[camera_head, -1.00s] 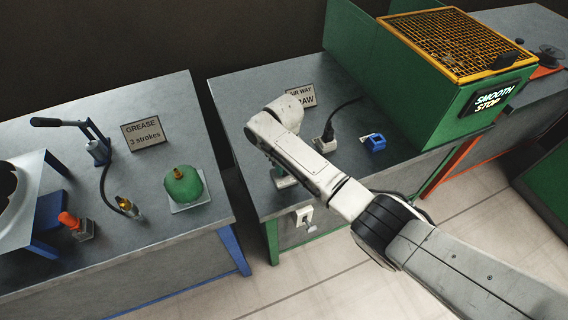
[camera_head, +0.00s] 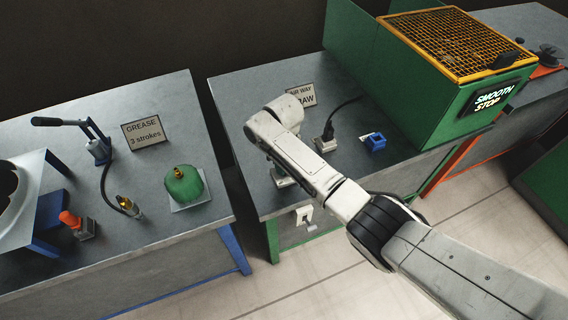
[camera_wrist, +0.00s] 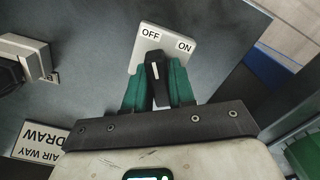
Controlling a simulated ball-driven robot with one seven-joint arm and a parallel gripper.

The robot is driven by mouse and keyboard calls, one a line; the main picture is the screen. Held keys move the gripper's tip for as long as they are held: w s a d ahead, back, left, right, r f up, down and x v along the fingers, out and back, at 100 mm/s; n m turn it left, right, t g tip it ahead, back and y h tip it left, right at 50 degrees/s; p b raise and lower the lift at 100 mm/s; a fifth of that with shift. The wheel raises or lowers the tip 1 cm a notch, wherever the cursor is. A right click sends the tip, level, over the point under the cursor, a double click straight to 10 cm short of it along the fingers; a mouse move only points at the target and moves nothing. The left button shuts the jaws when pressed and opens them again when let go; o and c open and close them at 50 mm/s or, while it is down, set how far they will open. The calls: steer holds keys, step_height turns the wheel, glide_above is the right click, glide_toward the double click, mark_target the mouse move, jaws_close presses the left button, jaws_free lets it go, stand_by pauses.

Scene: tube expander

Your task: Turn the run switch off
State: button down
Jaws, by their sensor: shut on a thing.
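The run switch is a white plate (camera_wrist: 174,40) marked OFF and ON on the grey bench top, seen in the wrist view. Its black knob (camera_wrist: 154,72) carries a white line that points up toward the OFF mark. My gripper (camera_wrist: 158,82) has its green fingers on both sides of the knob and is shut on it. In the head view my arm comes down over the bench and hides most of the switch and the fingers.
A green machine (camera_head: 440,75) with an orange grid is on the right. Floor separates the left bench (camera_head: 190,100).

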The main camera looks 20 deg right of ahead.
steer(key=shift+w, duration=0.1)
steer(key=c, duration=1)
jaws_free()
steer(key=shift+c, duration=0.2)
steer(key=shift+r, duration=0.1)
step_height(320, 180, up, 11)
steer(key=shift+f, duration=0.15)
